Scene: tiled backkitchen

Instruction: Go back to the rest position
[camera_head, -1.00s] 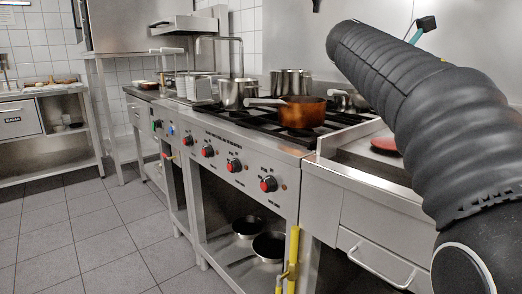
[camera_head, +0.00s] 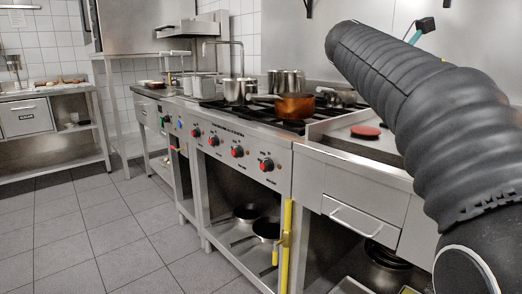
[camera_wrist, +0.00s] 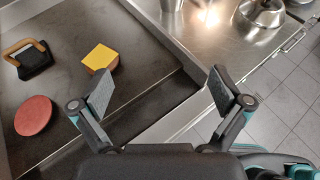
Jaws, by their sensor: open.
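My gripper (camera_wrist: 158,92) shows in the wrist view with its two fingers spread wide apart. It is open, with nothing between the fingers. It hangs above the edge of a flat griddle (camera_wrist: 60,85) and the steel worktop.
On the griddle lie a red disc (camera_wrist: 33,115), a yellow-topped block (camera_wrist: 100,57) and a black press with a wooden handle (camera_wrist: 27,58). A copper pot (camera_head: 295,106) stands on the stove. Grey floor tiles (camera_head: 95,235) at left are clear.

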